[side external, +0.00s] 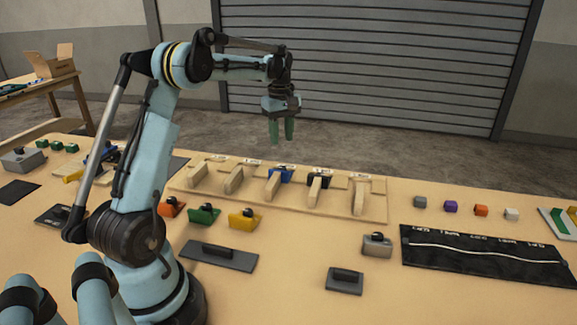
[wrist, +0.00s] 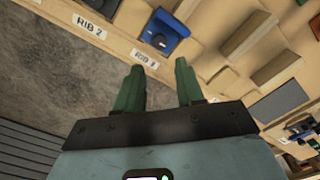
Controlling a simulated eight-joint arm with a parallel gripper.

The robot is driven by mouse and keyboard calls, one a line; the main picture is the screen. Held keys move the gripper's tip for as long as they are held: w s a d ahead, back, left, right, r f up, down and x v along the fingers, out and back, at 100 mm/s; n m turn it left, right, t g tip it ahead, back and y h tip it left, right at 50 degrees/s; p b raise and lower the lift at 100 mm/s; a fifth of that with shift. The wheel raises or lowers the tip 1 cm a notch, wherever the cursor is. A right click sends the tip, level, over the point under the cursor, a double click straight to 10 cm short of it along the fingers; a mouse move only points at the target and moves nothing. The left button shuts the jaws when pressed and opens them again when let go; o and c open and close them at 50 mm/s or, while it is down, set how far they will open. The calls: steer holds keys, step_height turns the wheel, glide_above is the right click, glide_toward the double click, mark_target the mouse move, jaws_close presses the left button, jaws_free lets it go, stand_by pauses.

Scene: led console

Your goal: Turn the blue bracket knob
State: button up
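A blue bracket (side external: 285,172) with a dark knob sits at the back of the wooden rib board, behind a wooden rib. In the wrist view the blue bracket (wrist: 155,28) shows near the top, and its black knob (wrist: 160,42) faces the camera. My gripper (side external: 281,132) hangs in the air above and behind the board, with its green fingers pointing down. In the wrist view my gripper (wrist: 160,88) has its fingers apart with nothing between them. The fingers are clear of the blue bracket and knob.
The wooden board (side external: 376,212) carries several upright ribs and a black bracket (side external: 319,173). Orange (side external: 171,207), green (side external: 204,215) and yellow (side external: 244,218) knob brackets stand in front. Small cubes (side external: 450,207) and a dark panel (side external: 485,258) lie to the right.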

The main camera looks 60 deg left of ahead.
mark_target(282, 167)
step_height(282, 167, down, 10)
steer(key=shift+r, duration=0.25)
jaws_close()
